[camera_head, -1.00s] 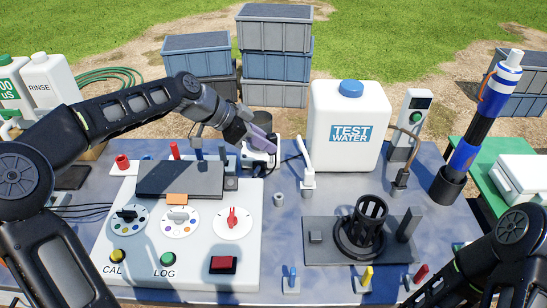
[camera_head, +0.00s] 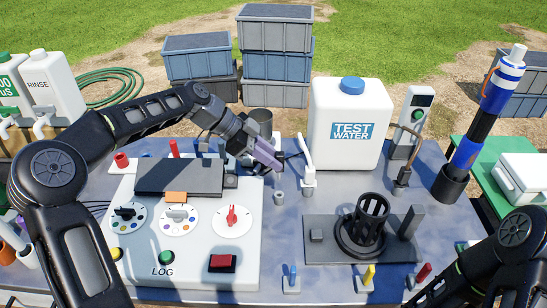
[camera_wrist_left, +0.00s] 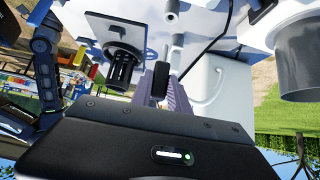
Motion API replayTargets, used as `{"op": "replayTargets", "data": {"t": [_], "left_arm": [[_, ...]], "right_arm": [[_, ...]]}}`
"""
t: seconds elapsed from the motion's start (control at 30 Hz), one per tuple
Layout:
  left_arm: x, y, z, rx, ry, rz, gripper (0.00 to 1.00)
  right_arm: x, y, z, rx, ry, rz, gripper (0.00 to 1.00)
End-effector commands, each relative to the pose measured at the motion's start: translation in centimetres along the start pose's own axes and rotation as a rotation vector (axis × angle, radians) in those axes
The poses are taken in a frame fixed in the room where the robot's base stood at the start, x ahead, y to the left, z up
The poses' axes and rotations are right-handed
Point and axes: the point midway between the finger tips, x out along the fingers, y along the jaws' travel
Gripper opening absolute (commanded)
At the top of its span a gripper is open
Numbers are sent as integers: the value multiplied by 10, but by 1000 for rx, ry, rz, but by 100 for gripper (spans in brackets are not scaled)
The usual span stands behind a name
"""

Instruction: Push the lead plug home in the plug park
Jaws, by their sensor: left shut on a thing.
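My left gripper (camera_head: 274,161) reaches over the bench from the left, beyond the top right corner of the white control panel. Its purple-grey fingers are shut on the black lead plug (camera_wrist_left: 160,80), which shows between them in the left wrist view. A thin black cable (camera_wrist_left: 204,58) runs up and right near the plug. A small grey round socket (camera_head: 279,197), possibly the plug park, stands on the bench just below the gripper; I cannot tell for certain. The plug is apart from this socket. My right arm is at the lower right; its gripper is out of frame.
The control panel (camera_head: 195,240) with dials fills the left. A white tap-like post (camera_head: 308,168) stands close right of the gripper, before the test water container (camera_head: 350,115). A black slotted holder (camera_head: 368,222) sits on a grey plate at right. Bench between panel and plate is mostly clear.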

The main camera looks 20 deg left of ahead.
Motion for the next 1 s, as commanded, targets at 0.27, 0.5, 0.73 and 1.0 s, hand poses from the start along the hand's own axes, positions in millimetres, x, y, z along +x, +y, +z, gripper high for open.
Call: {"op": "replayTargets", "data": {"t": [0.27, 0.5, 0.73, 1.0], "left_arm": [[22, 0, 22, 0, 1, 0, 0], [32, 0, 32, 0, 1, 0, 0], [33, 0, 34, 0, 1, 0, 0], [33, 0, 34, 0, 1, 0, 0]], "right_arm": [[24, 7, -3, -5, 6, -7, 36], [34, 10, -4, -7, 9, -11, 36], [34, 10, -4, -8, 10, -12, 36], [34, 10, -4, -8, 10, -11, 36]]}}
